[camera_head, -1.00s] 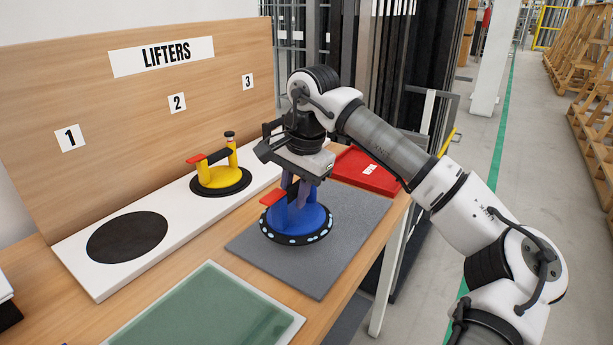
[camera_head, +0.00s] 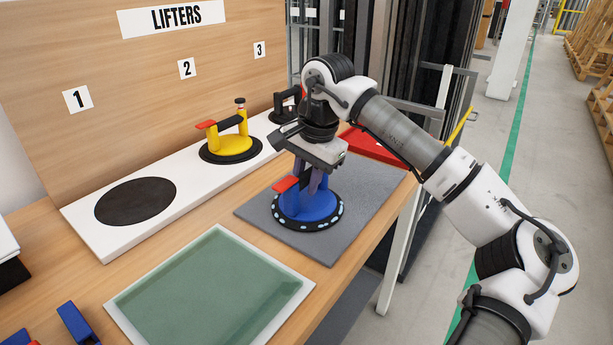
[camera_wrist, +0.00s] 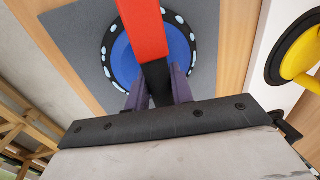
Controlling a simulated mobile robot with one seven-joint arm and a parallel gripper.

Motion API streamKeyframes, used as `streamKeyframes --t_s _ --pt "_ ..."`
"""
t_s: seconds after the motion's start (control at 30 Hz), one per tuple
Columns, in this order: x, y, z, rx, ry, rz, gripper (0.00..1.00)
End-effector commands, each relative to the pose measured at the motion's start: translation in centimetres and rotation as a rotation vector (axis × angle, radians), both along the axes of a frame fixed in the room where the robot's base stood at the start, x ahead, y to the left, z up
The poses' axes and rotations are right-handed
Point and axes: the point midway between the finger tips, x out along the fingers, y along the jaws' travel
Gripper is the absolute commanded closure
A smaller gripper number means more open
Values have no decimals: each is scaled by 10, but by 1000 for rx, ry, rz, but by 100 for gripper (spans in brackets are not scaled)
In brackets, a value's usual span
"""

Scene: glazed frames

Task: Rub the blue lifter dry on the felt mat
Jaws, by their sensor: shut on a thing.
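The blue lifter (camera_head: 322,207) has a round blue body, a black rim with pale blue spots, and a red lever. It stands upright on the grey felt mat (camera_head: 375,190), near the mat's front edge, and seems to touch it. My gripper (camera_head: 312,180) is above the lifter, shut on its handle. In the wrist view my gripper (camera_wrist: 157,95) has a purple-grey finger on each side of the dark handle under the red lever. The blue lifter (camera_wrist: 130,68) and felt mat (camera_wrist: 75,25) show there too. The lifter's underside is hidden.
A yellow lifter (camera_head: 229,145) and a black lifter (camera_head: 285,110) stand on the white shelf (camera_head: 95,235); the black disc (camera_head: 135,202) under label 1 is bare. A green glass panel (camera_head: 210,285) lies left of the mat. A red case (camera_head: 375,146) is behind the mat.

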Motion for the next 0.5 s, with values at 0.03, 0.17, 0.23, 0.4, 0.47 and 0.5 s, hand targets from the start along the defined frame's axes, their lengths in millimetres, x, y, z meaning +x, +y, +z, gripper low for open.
streamKeyframes --t_s 0.03,0.17,0.23,0.4,0.47,0.5 --pt "0 0 2 1 -3 0 100" --pt "0 0 2 1 -4 1 100" --pt "0 0 1 1 -4 1 100" --pt "0 0 -1 1 -4 1 100" --pt "0 0 -1 1 -4 1 100" --pt "0 0 -2 0 -3 0 100"
